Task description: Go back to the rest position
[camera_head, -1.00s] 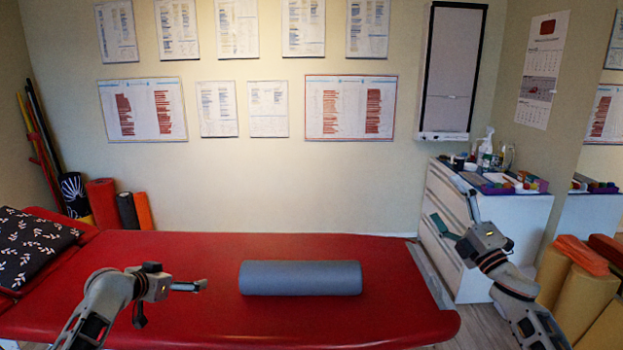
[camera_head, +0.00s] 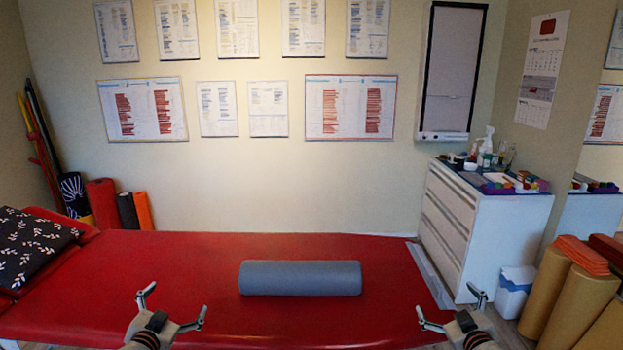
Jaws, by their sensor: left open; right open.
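My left gripper (camera_head: 175,305) is open and empty at the lower left of the head view, in front of the red treatment table. My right gripper (camera_head: 450,306) is open and empty at the lower right, near the table's right end. The two grippers are at about the same height in the picture, with their fingers spread. Most of both arms is outside the view. A grey-blue foam roller (camera_head: 300,278) lies on the red table (camera_head: 215,250) between the two grippers, apart from both.
A patterned black pillow (camera_head: 32,245) lies at the table's left end. A white drawer cabinet (camera_head: 470,225) with bottles and small items stands behind right. A white bin (camera_head: 514,290) and tan rolls (camera_head: 575,295) stand at the right. Coloured rolls (camera_head: 103,203) lean by the left wall.

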